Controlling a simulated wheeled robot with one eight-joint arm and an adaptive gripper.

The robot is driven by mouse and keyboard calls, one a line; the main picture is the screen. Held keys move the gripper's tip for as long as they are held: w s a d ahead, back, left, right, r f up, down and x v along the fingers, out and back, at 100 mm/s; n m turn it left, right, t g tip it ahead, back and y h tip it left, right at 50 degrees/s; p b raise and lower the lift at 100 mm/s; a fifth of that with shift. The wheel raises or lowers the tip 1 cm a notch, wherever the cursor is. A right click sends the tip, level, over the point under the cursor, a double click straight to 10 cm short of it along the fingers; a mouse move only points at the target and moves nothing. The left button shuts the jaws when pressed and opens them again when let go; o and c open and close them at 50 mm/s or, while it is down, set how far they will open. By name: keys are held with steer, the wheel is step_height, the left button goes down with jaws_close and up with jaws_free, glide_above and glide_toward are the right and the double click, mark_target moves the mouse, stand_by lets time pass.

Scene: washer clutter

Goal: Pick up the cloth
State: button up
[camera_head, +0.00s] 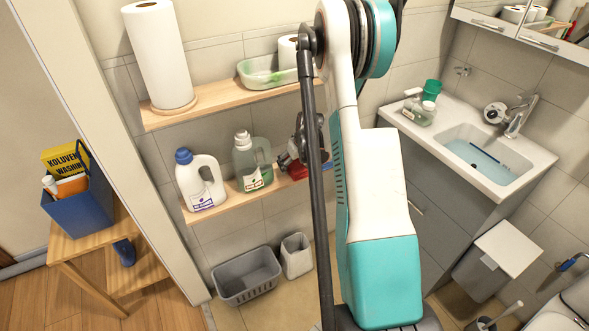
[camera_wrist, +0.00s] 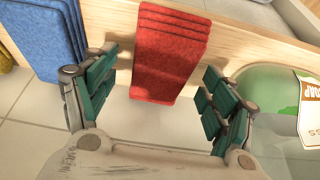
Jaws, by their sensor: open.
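A folded red cloth (camera_wrist: 168,48) lies on the wooden shelf and overhangs its edge in the wrist view. It is between the two fingers of my open gripper (camera_wrist: 160,66), with gaps on both sides. In the head view only part of the red cloth (camera_head: 296,171) shows below my gripper (camera_head: 291,154), beside my arm. A folded blue cloth (camera_wrist: 42,36) lies outside the left finger in the wrist view. The task does not say which cloth.
A green soap bottle (camera_wrist: 272,98) is close to the right finger; it also stands on the lower shelf (camera_head: 233,199) in the head view, beside a white jug (camera_head: 200,184). An upper shelf (camera_head: 212,103) holds a paper roll (camera_head: 157,55). A grey basket (camera_head: 246,275) sits below.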

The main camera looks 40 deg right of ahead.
mark_target(296, 165)
steer(key=shift+c, duration=0.4)
steer(key=c, duration=1.1)
steer(key=shift+r, duration=0.1)
steer(key=shift+s+r+p, duration=0.2)
steer(key=shift+r+p, duration=0.1)
steer(key=shift+p, duration=0.1)
step_height(296, 165, up, 7)
steer(key=p, duration=0.3)
steer(key=shift+f, duration=0.15)
steer(key=shift+s+a+f, duration=0.1)
steer(key=shift+s+a, duration=0.7)
steer(key=shift+s, duration=2.4)
steer(key=shift+s+a+f, duration=0.1)
steer(key=shift+s+a, duration=0.65)
steer(key=shift+s, duration=2.45)
steer(key=shift+s+a, duration=0.8)
steer(key=shift+s, duration=2.4)
